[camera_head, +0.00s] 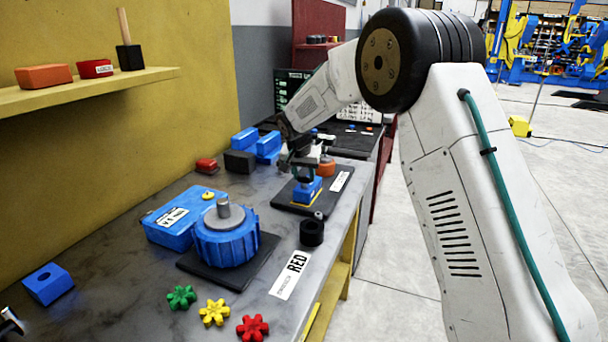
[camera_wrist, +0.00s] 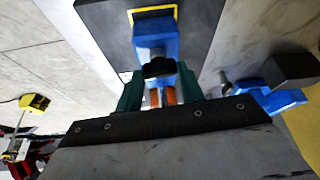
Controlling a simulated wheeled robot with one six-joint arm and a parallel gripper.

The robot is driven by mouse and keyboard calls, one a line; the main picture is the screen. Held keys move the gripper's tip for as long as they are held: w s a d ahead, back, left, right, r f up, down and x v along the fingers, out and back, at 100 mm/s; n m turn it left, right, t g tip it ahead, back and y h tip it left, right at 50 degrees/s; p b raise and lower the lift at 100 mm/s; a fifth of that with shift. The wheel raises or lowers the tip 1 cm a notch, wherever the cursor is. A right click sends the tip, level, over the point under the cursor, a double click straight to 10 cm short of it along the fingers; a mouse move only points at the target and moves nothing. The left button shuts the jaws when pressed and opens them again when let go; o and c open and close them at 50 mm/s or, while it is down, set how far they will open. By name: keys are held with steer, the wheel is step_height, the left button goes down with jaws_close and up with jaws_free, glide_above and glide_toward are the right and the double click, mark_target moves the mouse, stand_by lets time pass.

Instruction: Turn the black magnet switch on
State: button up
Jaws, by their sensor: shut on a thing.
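The black magnet switch (camera_wrist: 159,68) is a small dark knob on top of a blue block (camera_wrist: 155,38). In the wrist view it sits between the green fingers of my gripper (camera_wrist: 159,82), which is shut on it. In the head view the blue block (camera_head: 307,191) stands upright on a yellow base on a black plate (camera_head: 283,201). My gripper (camera_head: 303,172) is directly above the block there and mostly hides the switch. The angle the switch is turned to cannot be told.
Left of the plate stand a large blue ribbed part (camera_head: 228,247), a blue labelled box (camera_head: 170,229) and a dark block (camera_head: 240,163). A black ring (camera_head: 312,233) is close in front, near the bench edge.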

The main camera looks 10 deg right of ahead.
steer(key=shift+m, duration=0.7)
steer(key=o, duration=1)
steer(key=shift+h, duration=0.3)
steer(key=shift+a+r, duration=0.1)
steer(key=v, duration=0.7)
steer(key=shift+r, duration=0.3)
